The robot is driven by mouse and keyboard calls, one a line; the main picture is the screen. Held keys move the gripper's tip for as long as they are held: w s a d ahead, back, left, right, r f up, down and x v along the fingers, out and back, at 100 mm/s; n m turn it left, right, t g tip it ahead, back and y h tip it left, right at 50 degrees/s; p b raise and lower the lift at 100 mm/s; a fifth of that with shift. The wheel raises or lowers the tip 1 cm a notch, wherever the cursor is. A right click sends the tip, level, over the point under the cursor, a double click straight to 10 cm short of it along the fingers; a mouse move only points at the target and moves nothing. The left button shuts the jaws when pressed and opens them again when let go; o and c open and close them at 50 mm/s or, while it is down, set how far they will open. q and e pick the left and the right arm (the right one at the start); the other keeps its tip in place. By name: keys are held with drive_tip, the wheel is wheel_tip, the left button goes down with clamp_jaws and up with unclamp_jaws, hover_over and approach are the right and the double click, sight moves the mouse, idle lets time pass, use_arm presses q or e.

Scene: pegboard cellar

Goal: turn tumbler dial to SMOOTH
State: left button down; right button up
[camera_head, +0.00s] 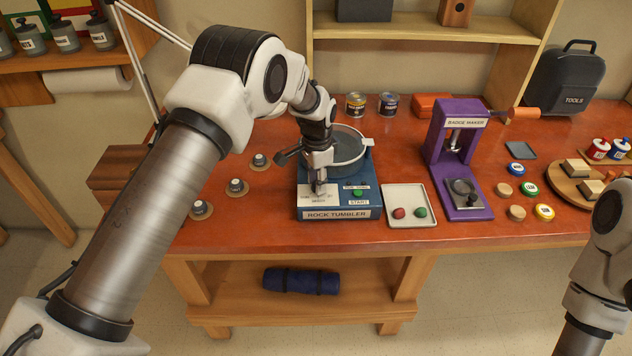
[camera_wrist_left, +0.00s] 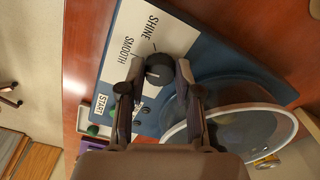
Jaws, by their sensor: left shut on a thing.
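The rock tumbler (camera_head: 340,213) is a blue box with a grey drum on the red-topped bench. Its black dial (camera_wrist_left: 158,70) sits on a pale panel with the printed words SHINE (camera_wrist_left: 152,27) and SMOOTH (camera_wrist_left: 128,47). My left gripper (camera_wrist_left: 158,72) is shut on the dial, one finger on each side; it also shows in the camera_head view (camera_head: 319,190), coming down on the tumbler's front left and hiding the dial there. I cannot tell which word the dial's mark points at. My right gripper is out of view.
The tumbler drum (camera_head: 346,150) stands close behind my left gripper. A green START button (camera_head: 358,193) is right of the panel. A white tray (camera_head: 409,192) with red and green stones and a purple badge maker (camera_head: 463,190) stand further right. Several small jars stand on coasters at left.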

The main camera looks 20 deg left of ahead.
use_arm(q)
drive_tip(key=shift+s+f+m, duration=0.1)
drive_tip(key=shift+f+m, duration=0.15)
drive_tip(key=shift+m, duration=0.35)
drive_tip(key=shift+d, duration=0.1)
drive_tip(key=c, duration=0.9)
unclamp_jaws()
drive_tip(key=shift+o, duration=0.6)
drive_tip(key=shift+w+d, duration=0.15)
drive_tip(key=shift+w, duration=0.15)
drive_tip(key=shift+r, duration=0.5)
wheel_tip(320, 180, up, 11)
